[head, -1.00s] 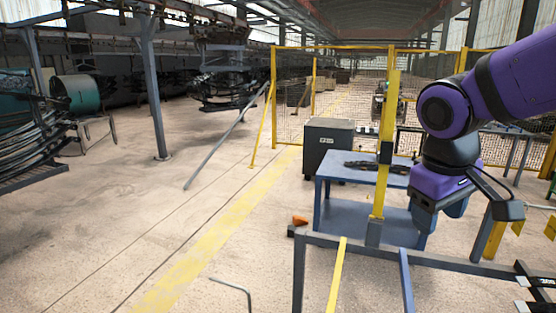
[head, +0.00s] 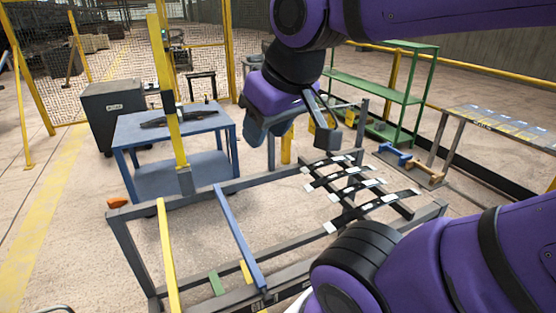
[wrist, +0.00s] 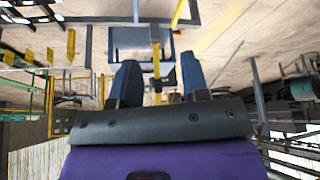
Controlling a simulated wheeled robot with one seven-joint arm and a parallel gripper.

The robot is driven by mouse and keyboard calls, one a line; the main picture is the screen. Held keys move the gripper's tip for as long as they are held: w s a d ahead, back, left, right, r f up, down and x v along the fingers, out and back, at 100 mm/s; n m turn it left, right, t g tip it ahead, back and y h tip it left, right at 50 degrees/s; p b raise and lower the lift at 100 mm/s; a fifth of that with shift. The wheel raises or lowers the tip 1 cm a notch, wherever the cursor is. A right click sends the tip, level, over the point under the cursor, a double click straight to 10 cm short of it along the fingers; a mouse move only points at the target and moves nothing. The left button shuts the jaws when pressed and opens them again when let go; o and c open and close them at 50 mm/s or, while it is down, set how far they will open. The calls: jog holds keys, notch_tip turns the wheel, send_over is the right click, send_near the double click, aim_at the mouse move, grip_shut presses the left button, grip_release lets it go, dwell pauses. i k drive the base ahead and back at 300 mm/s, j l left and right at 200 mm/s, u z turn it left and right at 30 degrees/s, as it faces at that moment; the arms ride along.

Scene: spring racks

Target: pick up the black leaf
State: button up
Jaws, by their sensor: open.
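Several black leaves, flat dark strips with white patches, lie on the right part of a grey frame rack in the head view; one black leaf (head: 372,208) is nearest its front. Some of them cross over one another. My gripper (head: 290,138) is open and empty, above and behind the rack, apart from the leaves. In the wrist view its two blue-grey fingers (wrist: 159,64) stand wide apart with nothing between them. The leaves' strips also show small at the wrist view's top left corner (wrist: 30,12).
The grey rack (head: 128,252) carries a yellow bar (head: 167,255) and a blue bar (head: 238,238). A blue table (head: 205,122) with dark pieces on top stands behind, beside a dark cabinet (head: 112,118). A yellow post (head: 168,85) rises there. Green shelves (head: 385,90) stand back right.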

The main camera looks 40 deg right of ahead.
aim_at(310, 186)
jog(key=l+z, duration=0.1)
jog(key=z, duration=0.95)
jog(key=j+z, duration=0.1)
jog(key=z, duration=0.45)
jog(key=k, duration=0.15)
jog(key=k+u, duration=0.35)
jog(key=k+j+u, duration=0.1)
jog(key=u, duration=0.3)
jog(key=i+l+u, duration=0.15)
jog(key=l+u, duration=0.15)
jog(key=l, duration=0.45)
jog(key=l+u, duration=0.3)
jog(key=l, duration=0.9)
jog(key=i+l, duration=0.15)
jog(key=l, duration=0.8)
jog(key=i, duration=0.05)
